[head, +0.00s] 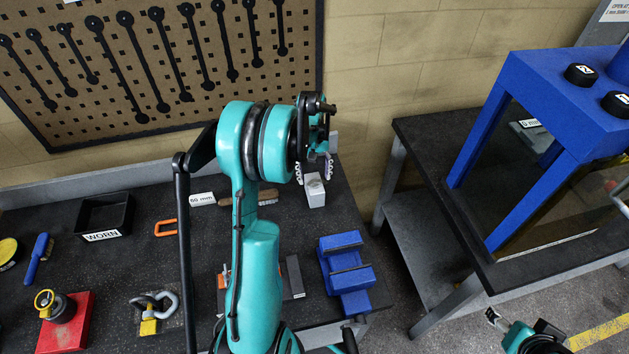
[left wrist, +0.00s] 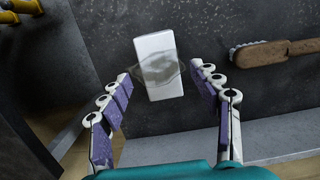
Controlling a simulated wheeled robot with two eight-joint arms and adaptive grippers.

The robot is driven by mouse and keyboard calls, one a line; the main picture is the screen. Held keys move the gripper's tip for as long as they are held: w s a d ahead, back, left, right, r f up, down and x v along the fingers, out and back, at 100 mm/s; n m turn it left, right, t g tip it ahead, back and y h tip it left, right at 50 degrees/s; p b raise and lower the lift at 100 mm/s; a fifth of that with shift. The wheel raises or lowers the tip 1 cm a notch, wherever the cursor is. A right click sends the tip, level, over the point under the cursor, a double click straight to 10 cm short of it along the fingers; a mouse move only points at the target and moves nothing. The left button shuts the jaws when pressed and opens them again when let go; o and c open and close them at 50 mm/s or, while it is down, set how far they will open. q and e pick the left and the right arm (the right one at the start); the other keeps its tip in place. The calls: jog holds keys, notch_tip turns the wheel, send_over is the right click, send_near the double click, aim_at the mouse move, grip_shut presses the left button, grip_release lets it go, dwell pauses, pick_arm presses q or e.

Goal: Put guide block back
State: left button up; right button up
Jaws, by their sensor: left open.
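A white block (head: 314,195), which looks like the guide block, stands on the dark bench top near its back right.
A blue vise (head: 346,265) stands in front. A black "WORN" bin (head: 104,214) is at the left. A blue press frame (head: 560,105) stands on the right-hand table, beyond a gap.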

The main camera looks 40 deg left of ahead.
pick_arm(q)
jog(key=d+r+m+t+y+p, duration=0.1)
jog(key=d+r, duration=0.2)
jog(key=r, duration=0.3)
jog(key=d+r+m, duration=0.1)
jog(key=d+r, duration=0.2)
jog(key=r, duration=0.3)
jog(key=s+d+r+m+t, duration=0.2)
jog(key=s+d+m+t, duration=0.5)
jog(key=s+d, duration=0.7)
jog(key=d+m, duration=0.1)
jog(key=d, duration=0.3)
jog(key=shift+s+d+r, duration=0.25)
jog(key=shift+s+r, duration=0.1)
notch_tip(320, 180, down, 10)
jog(key=b, duration=1)
